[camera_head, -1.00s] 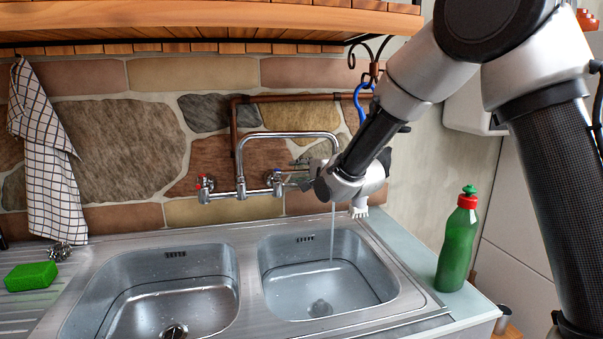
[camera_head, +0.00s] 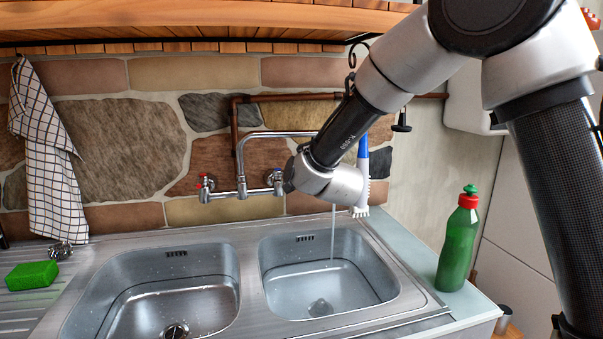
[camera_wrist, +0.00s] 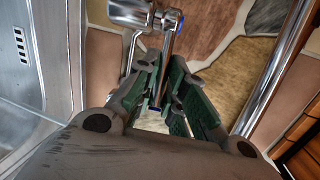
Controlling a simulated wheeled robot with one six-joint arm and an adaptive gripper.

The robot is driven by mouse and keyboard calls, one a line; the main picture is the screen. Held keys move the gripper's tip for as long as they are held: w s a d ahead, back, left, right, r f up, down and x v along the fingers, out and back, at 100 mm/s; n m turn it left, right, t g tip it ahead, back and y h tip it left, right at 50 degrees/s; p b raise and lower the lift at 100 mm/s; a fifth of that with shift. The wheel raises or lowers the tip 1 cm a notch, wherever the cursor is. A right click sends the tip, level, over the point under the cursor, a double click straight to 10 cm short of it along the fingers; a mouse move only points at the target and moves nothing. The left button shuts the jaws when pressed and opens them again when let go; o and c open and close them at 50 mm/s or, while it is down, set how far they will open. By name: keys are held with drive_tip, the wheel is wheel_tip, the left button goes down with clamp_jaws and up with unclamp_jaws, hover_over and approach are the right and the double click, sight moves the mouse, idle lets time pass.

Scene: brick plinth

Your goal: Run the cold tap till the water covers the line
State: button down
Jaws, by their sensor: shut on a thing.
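The cold tap (camera_head: 274,178) is the right-hand valve on the wall mixer, and my wrist partly hides it in the head view. In the wrist view, my gripper (camera_wrist: 163,76) has its green-padded fingers on either side of the tap's thin metal lever (camera_wrist: 167,52), shut on it. Blue marks show at the valve and by the lever's end. A thin stream of water (camera_head: 333,232) falls into the right basin (camera_head: 277,262). A line runs around the lower basin wall. The exact water level against it is hard to tell.
The spout (camera_head: 290,134) arches behind my arm. A hot tap with a red mark (camera_head: 205,182) is to the left. A blue-handled brush (camera_head: 362,180) hangs right of my wrist. A green bottle (camera_head: 458,243) stands right of the sink, and a green sponge (camera_head: 31,275) lies at left.

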drive_tip(key=s+a+m+h, duration=0.4)
drive_tip(key=m+h, duration=0.6)
drive_tip(key=h, duration=0.3)
drive_tip(key=shift+s+a+g, duration=0.15)
drive_tip(key=shift+a+g, duration=0.25)
drive_tip(key=shift+f+h, duration=0.1)
drive_tip(key=shift+h, duration=0.2)
drive_tip(key=c, duration=1.5)
unclamp_jaws()
drive_tip(key=v, duration=1.2)
drive_tip(key=shift+a, duration=0.1)
